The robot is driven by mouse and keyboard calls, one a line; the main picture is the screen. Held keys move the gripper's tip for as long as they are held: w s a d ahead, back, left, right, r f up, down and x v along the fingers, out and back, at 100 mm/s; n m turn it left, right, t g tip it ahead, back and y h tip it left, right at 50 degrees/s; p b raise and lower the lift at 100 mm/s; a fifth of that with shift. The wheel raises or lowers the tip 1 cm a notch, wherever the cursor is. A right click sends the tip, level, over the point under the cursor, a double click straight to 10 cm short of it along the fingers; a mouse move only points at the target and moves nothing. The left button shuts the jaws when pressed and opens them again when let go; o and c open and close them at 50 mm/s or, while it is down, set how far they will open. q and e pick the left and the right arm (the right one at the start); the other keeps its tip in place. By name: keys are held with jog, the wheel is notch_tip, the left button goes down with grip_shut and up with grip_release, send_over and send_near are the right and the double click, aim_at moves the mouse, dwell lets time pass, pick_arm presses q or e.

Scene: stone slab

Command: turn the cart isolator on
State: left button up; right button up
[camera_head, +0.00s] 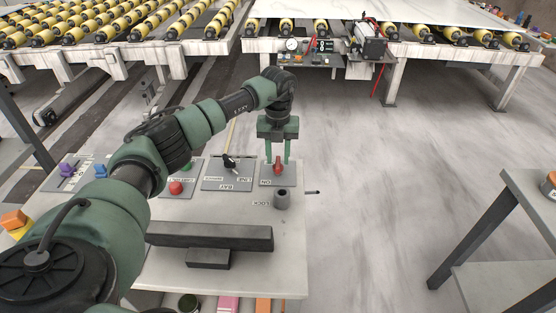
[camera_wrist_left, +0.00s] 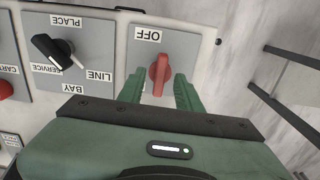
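The isolator's red handle (camera_head: 278,168) sits on a grey square plate (camera_head: 268,181) at the right end of the control panel. In the left wrist view the red handle (camera_wrist_left: 159,74) stands lengthwise up the picture, with an OFF label (camera_wrist_left: 147,34) above it. An ON label (camera_head: 266,182) shows on the near side of the plate in the head view. My left gripper (camera_head: 277,157) points down over the handle. Its green fingers (camera_wrist_left: 159,88) are open, one on each side of the handle with gaps between. My right gripper is not in view.
Left of the isolator is a black selector knob (camera_head: 230,162) on its own plate, then a red button (camera_head: 176,188). A grey cylinder (camera_head: 282,199) by a LOCK label stands just in front. Bare floor (camera_head: 400,180) lies to the right, before a side table (camera_head: 520,200).

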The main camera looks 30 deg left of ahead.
aim_at(278, 162)
pick_arm(q)
notch_tip(278, 162, up, 6)
jog(key=shift+r+b, duration=0.15)
jog(key=shift+b, duration=0.45)
jog(key=shift+r, duration=0.1)
